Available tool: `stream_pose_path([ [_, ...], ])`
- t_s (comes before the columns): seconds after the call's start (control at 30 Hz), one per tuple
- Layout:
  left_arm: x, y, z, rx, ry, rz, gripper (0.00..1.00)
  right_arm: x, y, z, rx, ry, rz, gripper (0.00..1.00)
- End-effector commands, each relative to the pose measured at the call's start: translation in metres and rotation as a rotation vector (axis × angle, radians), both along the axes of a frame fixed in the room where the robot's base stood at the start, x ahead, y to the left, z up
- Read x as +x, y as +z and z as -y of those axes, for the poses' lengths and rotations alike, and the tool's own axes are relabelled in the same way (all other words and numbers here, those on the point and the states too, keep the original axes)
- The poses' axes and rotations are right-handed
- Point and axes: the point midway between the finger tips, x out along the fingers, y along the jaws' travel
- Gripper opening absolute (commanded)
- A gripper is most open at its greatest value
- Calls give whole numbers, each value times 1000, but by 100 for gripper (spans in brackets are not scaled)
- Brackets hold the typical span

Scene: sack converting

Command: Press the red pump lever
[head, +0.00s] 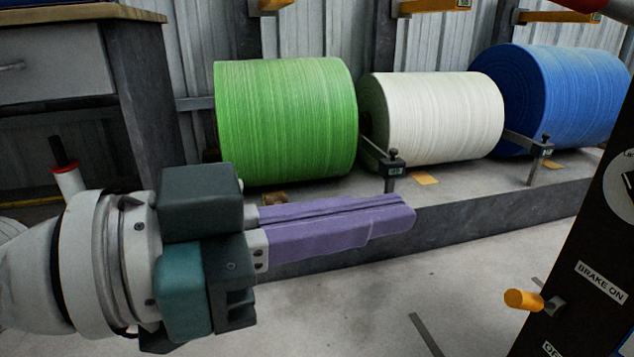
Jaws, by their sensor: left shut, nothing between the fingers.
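My left gripper (408,214) reaches in from the left with its purple fingers shut together and nothing between them. It points right, in front of the raised plinth with the rolls, and no contact with anything shows. I cannot make out a whole red pump lever. A red piece (584,4) is cut off by the top edge at the far right, and I cannot tell what it is. A red-rimmed part with a black rod (63,165) stands at the left, partly behind my arm. My right gripper is not in view.
Green (285,120), white (440,115) and blue (560,95) rolls lie on the plinth (480,205). A dark panel (590,250) marked BRAKE ON, with an orange knob (523,299), stands at the right. A drawer unit (60,65) is at upper left. The floor between is mostly clear.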

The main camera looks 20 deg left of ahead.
Motion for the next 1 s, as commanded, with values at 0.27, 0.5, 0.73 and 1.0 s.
stream_pose_path([
  [0.27,-31,1,-34,7,-1,-3,0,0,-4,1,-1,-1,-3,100],
  [0.5,-47,6,-53,4,1,-3,0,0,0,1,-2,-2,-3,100],
  [0.73,-52,7,-57,0,-1,-2,0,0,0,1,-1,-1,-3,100],
  [1.0,-52,7,-57,0,0,-1,0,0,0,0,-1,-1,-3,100],
])
